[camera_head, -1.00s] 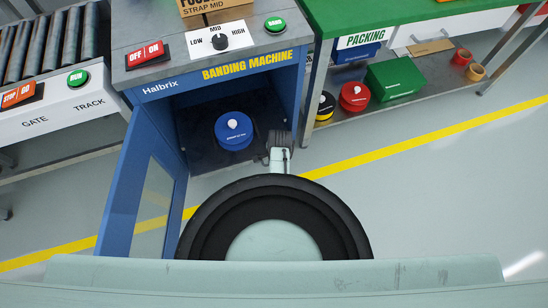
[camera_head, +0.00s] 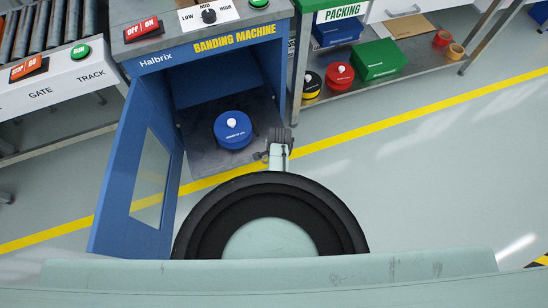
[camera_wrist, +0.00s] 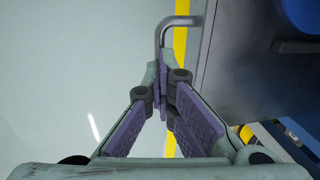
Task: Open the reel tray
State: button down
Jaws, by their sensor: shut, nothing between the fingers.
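The reel tray (camera_head: 205,162) is a dark flat plate low in the blue banding machine, partly drawn out past the front opening. A blue reel (camera_head: 232,130) with a white knob sits on it. The wrist view shows the dark tray (camera_wrist: 250,70) at right, with part of the blue reel (camera_wrist: 300,15) at the corner. A grey bent bar handle (camera_wrist: 166,32) stands out beside the tray edge. My gripper (camera_wrist: 172,82) is shut, with its fingertips at the handle's lower end; contact is hard to tell. In the head view my gripper (camera_head: 279,140) is at the tray's right side.
The machine's blue door (camera_head: 130,185) with a window stands open at the left. The packing bench (camera_head: 345,12) is at right, with a red reel (camera_head: 339,76) and a green box (camera_head: 375,60) on its lower shelf. The floor at right is clear.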

jog(key=c, duration=2.3)
grip_release()
jog(key=shift+s+f, duration=0.3)
jog(key=o, duration=0.6)
jog(key=r, duration=0.4)
jog(key=s+r, duration=0.1)
jog(key=r, duration=0.7)
jog(key=shift+s+d+r, duration=0.15)
jog(key=shift+s+d, duration=0.15)
jog(key=shift+d, duration=0.1)
